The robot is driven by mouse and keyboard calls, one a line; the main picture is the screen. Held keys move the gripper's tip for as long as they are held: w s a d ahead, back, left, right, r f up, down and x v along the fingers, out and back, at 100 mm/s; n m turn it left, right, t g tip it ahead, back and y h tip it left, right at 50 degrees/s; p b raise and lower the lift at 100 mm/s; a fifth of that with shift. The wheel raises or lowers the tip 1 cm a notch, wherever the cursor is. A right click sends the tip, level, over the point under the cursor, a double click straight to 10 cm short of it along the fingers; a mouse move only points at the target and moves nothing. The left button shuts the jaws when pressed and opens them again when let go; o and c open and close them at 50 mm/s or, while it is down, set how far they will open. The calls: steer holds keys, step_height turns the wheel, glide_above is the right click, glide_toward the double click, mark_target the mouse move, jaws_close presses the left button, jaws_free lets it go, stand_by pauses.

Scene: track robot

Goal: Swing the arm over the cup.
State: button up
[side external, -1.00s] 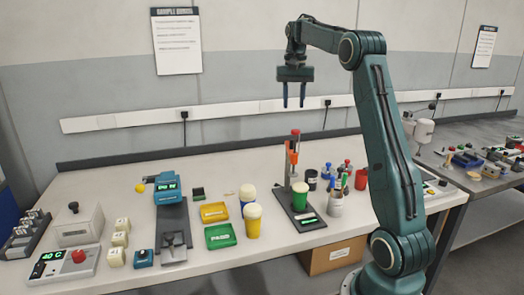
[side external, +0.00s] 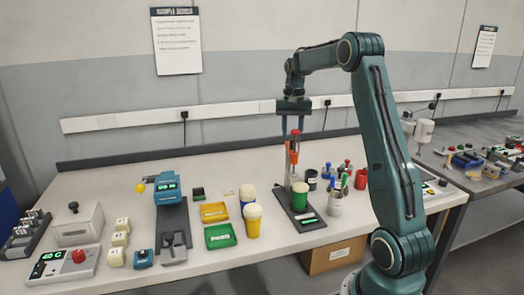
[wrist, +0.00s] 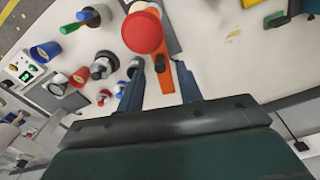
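A plain red cup (side external: 361,179) stands to the right. Which one is meant, I cannot tell. My gripper (side external: 292,132) is above the press stand, its two fingers apart and pointing down. In the wrist view, a round red knob (wrist: 143,32) and an orange part (wrist: 166,86) show between and beyond my gripper's fingers (wrist: 158,88); contact with them is not clear.
The press stand (side external: 293,150) rises close under my gripper. A yellow tray (side external: 214,212) and a green tray (side external: 220,236) lie left of the cups. A holder with coloured tools (side external: 336,200) stands to the right.

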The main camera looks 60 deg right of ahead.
mark_target(292, 140)
steer(key=shift+f, duration=1.75)
jaws_close()
